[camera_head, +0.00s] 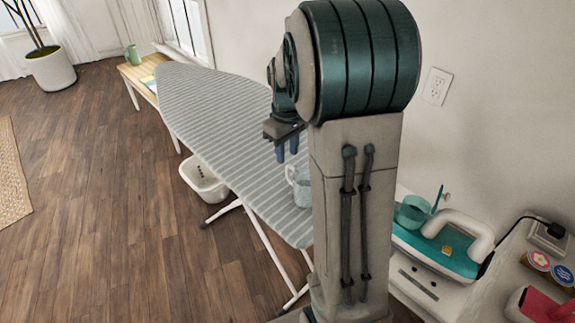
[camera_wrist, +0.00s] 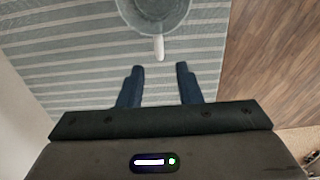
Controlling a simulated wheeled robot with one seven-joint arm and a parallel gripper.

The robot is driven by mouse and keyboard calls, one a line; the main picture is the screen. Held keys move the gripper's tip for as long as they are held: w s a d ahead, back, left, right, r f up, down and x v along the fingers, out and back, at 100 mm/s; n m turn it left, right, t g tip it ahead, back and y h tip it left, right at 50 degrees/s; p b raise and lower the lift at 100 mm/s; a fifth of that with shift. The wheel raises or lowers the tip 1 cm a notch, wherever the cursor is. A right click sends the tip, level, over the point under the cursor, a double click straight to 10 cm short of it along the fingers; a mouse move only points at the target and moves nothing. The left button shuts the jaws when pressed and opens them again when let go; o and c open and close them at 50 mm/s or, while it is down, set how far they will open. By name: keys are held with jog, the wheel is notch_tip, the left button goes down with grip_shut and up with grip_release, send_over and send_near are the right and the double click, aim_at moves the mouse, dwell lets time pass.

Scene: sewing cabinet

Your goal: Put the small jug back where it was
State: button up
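A small pale grey-blue jug (camera_head: 298,183) stands on the striped ironing board (camera_head: 205,105), partly hidden behind my arm in the head view. In the wrist view the jug (camera_wrist: 150,14) is at the top, cut off by the frame edge. Its light handle points toward my gripper (camera_wrist: 160,69). My gripper is open, with two blue fingers apart and nothing between them. The handle's end lies just beyond the fingertips in the picture, apart from them. In the head view my gripper (camera_head: 287,150) hangs over the board near the jug.
A wooden bench (camera_head: 140,78) with a green jug (camera_head: 133,54) stands beyond the board. A white basket (camera_head: 204,180) is on the floor beside the board. An iron (camera_head: 445,245) and a teal cup (camera_head: 412,212) are at the right. The far board surface is clear.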

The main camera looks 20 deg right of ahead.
notch_tip(320, 180, up, 3)
jog(key=shift+f, duration=0.1)
jog(key=s+a+r+m+t, duration=0.1)
jog(key=s+a, duration=0.3)
jog(key=s, duration=0.5)
jog(key=s+a+r+m+t, duration=0.1)
jog(key=s+a, duration=0.4)
jog(key=s, duration=0.5)
jog(key=shift+s+a+r+m+t, duration=0.15)
jog(key=shift+a+r+m+t, duration=0.3)
jog(key=shift+m, duration=0.55)
jog(key=shift+d+f, duration=0.1)
jog(key=shift+d, duration=0.15)
